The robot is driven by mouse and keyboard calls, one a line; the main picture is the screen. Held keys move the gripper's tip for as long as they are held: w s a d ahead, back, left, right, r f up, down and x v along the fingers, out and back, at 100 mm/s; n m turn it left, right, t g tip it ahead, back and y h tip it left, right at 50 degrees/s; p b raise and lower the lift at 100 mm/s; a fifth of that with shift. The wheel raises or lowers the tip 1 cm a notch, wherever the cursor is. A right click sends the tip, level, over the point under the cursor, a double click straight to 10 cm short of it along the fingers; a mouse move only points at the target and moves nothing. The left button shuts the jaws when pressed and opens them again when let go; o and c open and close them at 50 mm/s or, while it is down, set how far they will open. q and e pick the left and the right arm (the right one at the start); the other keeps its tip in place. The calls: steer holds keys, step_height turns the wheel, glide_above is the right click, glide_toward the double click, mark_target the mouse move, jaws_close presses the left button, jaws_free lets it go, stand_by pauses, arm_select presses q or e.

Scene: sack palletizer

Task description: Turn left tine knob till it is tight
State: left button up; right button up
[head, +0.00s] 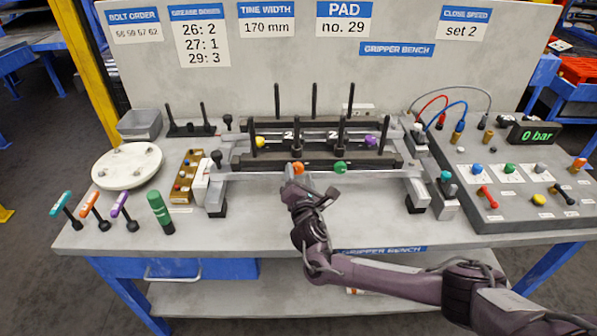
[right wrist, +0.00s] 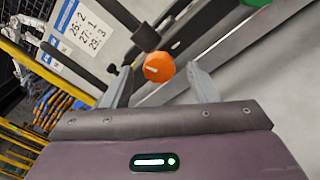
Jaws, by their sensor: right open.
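An orange knob (head: 298,168) sits on the front of the gripper assembly's front rail, left of a green knob (head: 340,168). A yellow knob (head: 259,142) and a purple knob (head: 370,141) sit further back. My right gripper (head: 292,175) is at the orange knob from the front. In the right wrist view the orange knob (right wrist: 158,67) shows between the two open fingers (right wrist: 162,82), with a gap visible on each side. The green knob's edge (right wrist: 256,2) shows at the top right. My left gripper is out of view.
Black upright tines (head: 314,100) stand behind the knobs. Several coloured-handled tools (head: 160,212) and a round white plate (head: 127,166) stand at the left. A grey control panel (head: 520,215) is at the right. The bench front between is clear except for my right arm.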

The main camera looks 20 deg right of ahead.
steer(key=shift+w+d, duration=0.1)
steer(key=shift+w, duration=0.7)
steer(key=shift+c, duration=0.4)
steer(key=c, duration=0.9)
steer(key=shift+f, duration=0.1)
